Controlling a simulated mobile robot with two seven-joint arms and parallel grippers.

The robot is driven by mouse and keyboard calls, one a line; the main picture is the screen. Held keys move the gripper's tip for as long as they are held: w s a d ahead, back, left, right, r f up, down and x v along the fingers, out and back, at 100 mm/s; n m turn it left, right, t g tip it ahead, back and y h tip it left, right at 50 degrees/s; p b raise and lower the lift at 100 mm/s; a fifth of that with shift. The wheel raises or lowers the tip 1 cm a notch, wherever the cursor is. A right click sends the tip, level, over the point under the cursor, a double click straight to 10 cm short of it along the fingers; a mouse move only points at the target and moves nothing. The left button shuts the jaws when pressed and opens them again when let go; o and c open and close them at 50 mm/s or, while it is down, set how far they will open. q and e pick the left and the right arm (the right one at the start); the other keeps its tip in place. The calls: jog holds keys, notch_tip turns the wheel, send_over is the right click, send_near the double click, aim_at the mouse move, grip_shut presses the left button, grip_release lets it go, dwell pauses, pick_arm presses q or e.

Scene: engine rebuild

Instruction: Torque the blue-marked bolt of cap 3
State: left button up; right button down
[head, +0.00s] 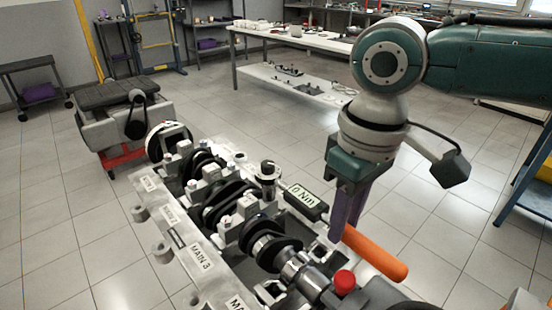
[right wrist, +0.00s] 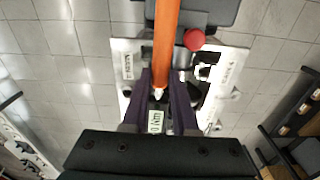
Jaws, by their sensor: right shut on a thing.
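A torque wrench has an orange handle (head: 375,253) and a display (head: 305,196) reading 0 Nm. Its dark round head (head: 268,170) stands over the far side of the cap in line with the MAIN 3 label (head: 203,256). The bolt under the head is hidden, and I cannot tell its mark colour. My right gripper (head: 342,232) has its purple fingers shut on the wrench near the front end of the handle. In the right wrist view the orange handle (right wrist: 166,40) runs between the fingers. My left gripper is not in view.
The engine block (head: 150,205) carries a dark crankshaft (head: 230,200) and several caps. A red knob (head: 344,281) stands close below the handle. A grey unit (head: 115,115) stands behind left, and a white workbench (head: 300,38) is at the back. Open tiled floor lies around.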

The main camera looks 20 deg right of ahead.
jog(key=shift+f, duration=0.2)
dwell(0.6)
jog(key=shift+a+r+p, duration=0.1)
jog(key=shift+a+p, duration=0.2)
jog(key=shift+s+a+m+p, duration=0.2)
jog(key=shift+a+m+p, duration=0.3)
jog(key=shift+m, duration=0.1)
jog(key=shift+a, duration=0.1)
